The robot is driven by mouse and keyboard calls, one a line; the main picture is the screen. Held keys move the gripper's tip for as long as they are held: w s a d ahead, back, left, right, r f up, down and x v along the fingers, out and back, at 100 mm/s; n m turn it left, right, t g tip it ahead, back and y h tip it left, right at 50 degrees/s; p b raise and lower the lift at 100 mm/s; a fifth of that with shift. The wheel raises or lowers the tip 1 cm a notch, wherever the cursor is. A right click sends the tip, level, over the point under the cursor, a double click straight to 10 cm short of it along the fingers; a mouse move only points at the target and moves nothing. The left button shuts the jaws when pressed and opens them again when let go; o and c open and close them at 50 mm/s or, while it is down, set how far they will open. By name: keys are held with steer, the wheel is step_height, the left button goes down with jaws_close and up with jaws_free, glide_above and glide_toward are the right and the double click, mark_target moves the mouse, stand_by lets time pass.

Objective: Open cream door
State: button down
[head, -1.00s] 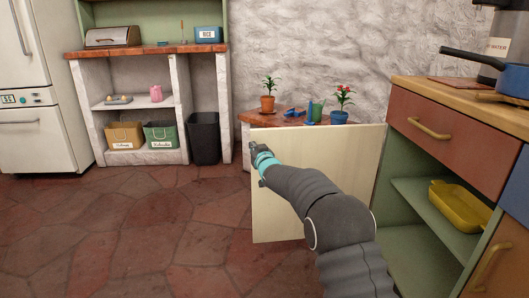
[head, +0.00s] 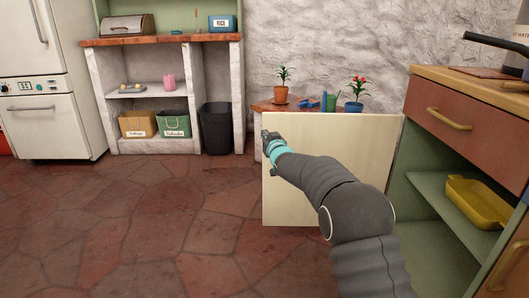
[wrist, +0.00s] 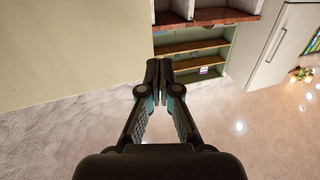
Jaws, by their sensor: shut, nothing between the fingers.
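The cream door (head: 335,135) stands swung wide open from the lower cabinet at the right, its pale flat face towards me. The green cabinet inside (head: 428,215) is exposed. My arm crosses in front of the door and hides part of it. My gripper (head: 268,138) is near the door's free left edge; I cannot tell whether it touches. In the wrist view my gripper (wrist: 159,75) has its fingertips together with nothing between them. A cream surface, seemingly the door (wrist: 70,45), fills the upper left there.
A yellow dish (head: 478,200) sits on the cabinet shelf. Above is a reddish drawer (head: 450,125) with a brass handle. A low table (head: 262,105) with potted plants stands behind the door. The tiled floor (head: 150,220) at left is clear.

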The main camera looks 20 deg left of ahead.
steer(key=s+d, duration=0.4)
steer(key=s, duration=0.7)
step_height(320, 180, down, 11)
steer(key=s+d+g+h, duration=0.2)
steer(key=d+g+h, duration=0.1)
steer(key=s+d+f+m+g+h+p, duration=0.1)
steer(key=s+d+f+g+h, duration=0.25)
steer(key=s+d, duration=0.4)
steer(key=s+d+r+m+g+h+p, duration=0.15)
steer(key=s+d+r, duration=0.25)
steer(key=s+d, duration=0.45)
steer(key=s+d+r+m+g+h+p, duration=0.15)
steer(key=s+d+r, duration=0.25)
steer(key=s+d, duration=0.5)
steer(key=s+d+r+m+g+h+p, duration=0.1)
steer(key=s+d+r+g+p, duration=0.15)
steer(key=s+d+r, duration=0.45)
steer(key=s+d+r+m+t+p, duration=0.2)
steer(key=s+d+r, duration=0.5)
steer(key=d, duration=0.4)
steer(key=shift+s+m+t+p, duration=0.3)
steer(key=shift+s+t+p, duration=0.45)
steer(key=shift+p, duration=0.4)
